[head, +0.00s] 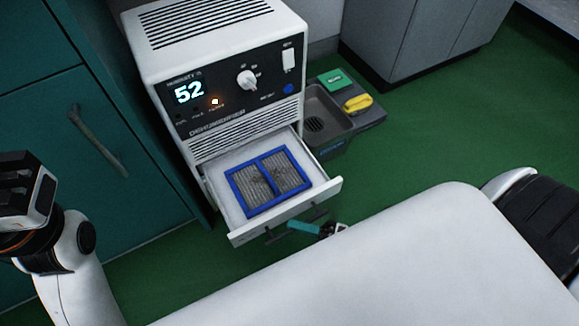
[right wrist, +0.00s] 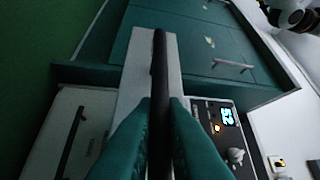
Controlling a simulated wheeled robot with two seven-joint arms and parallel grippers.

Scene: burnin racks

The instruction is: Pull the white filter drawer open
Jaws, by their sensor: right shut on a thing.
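The white filter drawer (head: 325,195) stands pulled out from the front of the white dehumidifier (head: 222,70) in the head view. A blue-framed grey filter (head: 247,208) lies inside it. My right gripper (head: 312,228) is at the drawer's front, its teal fingers partly hidden by my arm. In the right wrist view, its fingers (right wrist: 158,115) are shut on the dark bar handle (right wrist: 159,65) of the drawer. At the head view's left edge is the dark end of my left arm; no left fingertips can be made out.
A grey tub (head: 325,118) stands on the floor beside the dehumidifier, close to a yellow item (head: 357,103) and a green box (head: 331,81). Teal cabinets (head: 60,130) stand at the left and grey cabinets (head: 425,40) at the back. Green floor lies open to the right.

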